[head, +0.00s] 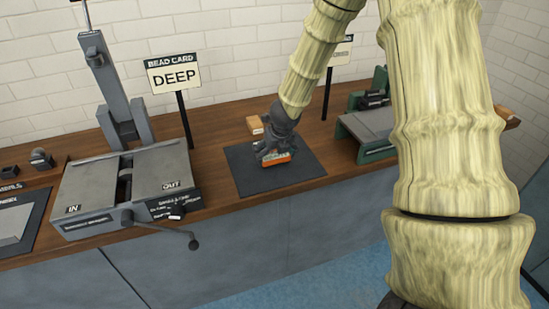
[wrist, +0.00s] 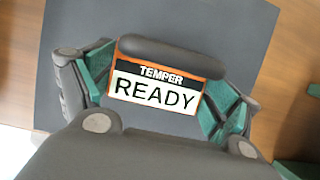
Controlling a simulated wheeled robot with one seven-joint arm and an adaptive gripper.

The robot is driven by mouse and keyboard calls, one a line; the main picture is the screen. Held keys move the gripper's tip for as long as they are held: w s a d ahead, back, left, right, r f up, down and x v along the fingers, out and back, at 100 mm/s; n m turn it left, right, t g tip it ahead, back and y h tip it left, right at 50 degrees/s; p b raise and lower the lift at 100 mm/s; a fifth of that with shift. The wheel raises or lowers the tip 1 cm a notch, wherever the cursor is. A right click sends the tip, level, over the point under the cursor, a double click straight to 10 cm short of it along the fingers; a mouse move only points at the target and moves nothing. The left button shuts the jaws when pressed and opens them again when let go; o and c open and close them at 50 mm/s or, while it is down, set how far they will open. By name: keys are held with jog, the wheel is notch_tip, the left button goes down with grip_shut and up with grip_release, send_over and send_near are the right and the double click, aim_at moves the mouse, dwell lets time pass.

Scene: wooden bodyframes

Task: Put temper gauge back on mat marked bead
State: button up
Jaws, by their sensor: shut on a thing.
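The temper gauge (wrist: 157,82) is an orange-edged block with a label reading "TEMPER READY". My gripper (wrist: 160,92) is shut on it, with green finger parts on both sides. In the head view my gripper (head: 275,148) points down over a dark mat (head: 305,165), and the gauge's orange edge (head: 276,160) shows beneath it. The gauge is at or just above the mat; I cannot tell if it touches. No marking on the mat is readable.
A grey machine (head: 130,185) with a crank stands left of the mat. A "BEAD CARD DEEP" sign (head: 173,75) stands behind. A small tan block (head: 254,124) lies just behind the mat. A green machine (head: 368,130) stands to the right. The mat's front is clear.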

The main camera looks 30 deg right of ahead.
jog(key=shift+f, duration=0.4)
jog(key=shift+f, duration=0.15)
jog(key=o, duration=1.1)
jog(key=shift+c, duration=0.2)
jog(key=shift+r, duration=0.3)
jog(key=p+v, duration=0.5)
jog(key=v, duration=0.6)
jog(key=shift+s+r, duration=0.3)
jog(key=shift+r, duration=0.05)
jog(key=shift+a+f, duration=0.1)
